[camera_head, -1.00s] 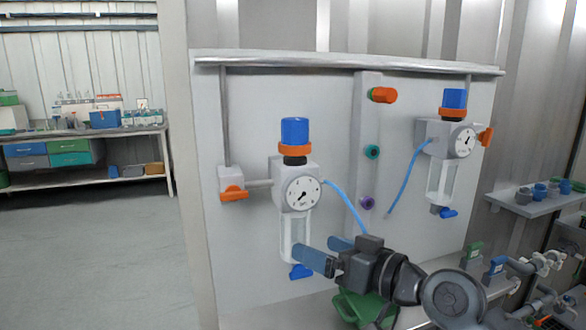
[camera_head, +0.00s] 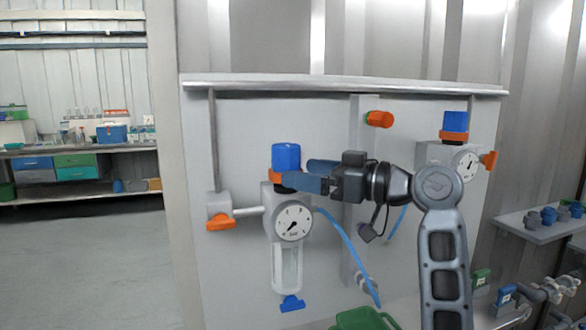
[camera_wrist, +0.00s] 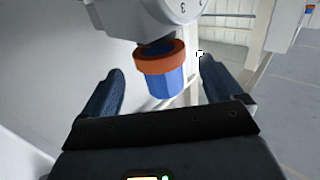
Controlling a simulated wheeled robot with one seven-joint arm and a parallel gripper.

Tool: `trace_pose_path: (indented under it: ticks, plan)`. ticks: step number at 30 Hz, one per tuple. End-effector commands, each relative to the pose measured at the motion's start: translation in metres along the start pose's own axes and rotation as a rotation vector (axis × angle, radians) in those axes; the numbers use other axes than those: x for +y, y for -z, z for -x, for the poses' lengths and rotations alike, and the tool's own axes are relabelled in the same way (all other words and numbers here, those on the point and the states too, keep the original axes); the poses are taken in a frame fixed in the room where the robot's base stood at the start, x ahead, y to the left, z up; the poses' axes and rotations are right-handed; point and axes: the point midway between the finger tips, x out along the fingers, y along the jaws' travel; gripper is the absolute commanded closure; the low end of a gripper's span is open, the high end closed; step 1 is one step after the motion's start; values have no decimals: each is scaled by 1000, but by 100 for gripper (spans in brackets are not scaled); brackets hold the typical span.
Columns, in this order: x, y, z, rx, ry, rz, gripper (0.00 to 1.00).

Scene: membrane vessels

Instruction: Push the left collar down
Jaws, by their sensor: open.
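The left regulator (camera_head: 273,200) hangs on the panel with a blue knob (camera_head: 286,157) on top. The orange collar (camera_wrist: 160,58) rings the knob's base, just above a dark neck; in the head view one finger hides much of it. My gripper (camera_head: 290,172) is raised to collar height, with its fingers pointing left. In the wrist view, which shows the regulator upside down, the fingers stand open on either side of the collar and knob (camera_wrist: 166,84), with gaps on both sides. No contact shows there.
The gauge (camera_head: 293,222) sits just below the collar. An orange-handled valve (camera_head: 220,223) is at left, and a blue hose (camera_head: 347,240) runs down at right. A second regulator (camera_head: 440,153) hangs farther right. A rail (camera_head: 345,86) crosses above.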

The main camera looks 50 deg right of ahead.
Motion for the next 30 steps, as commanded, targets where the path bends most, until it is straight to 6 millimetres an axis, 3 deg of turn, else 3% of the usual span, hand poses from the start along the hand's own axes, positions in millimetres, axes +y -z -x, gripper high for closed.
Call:
trace_pose_path:
  ticks: [7,18,30]
  plan:
    - [0,0,-29,0,1,0,7]
    - [0,-1,-34,-1,-1,0,8]
    - [0,0,-34,-1,-1,0,46]
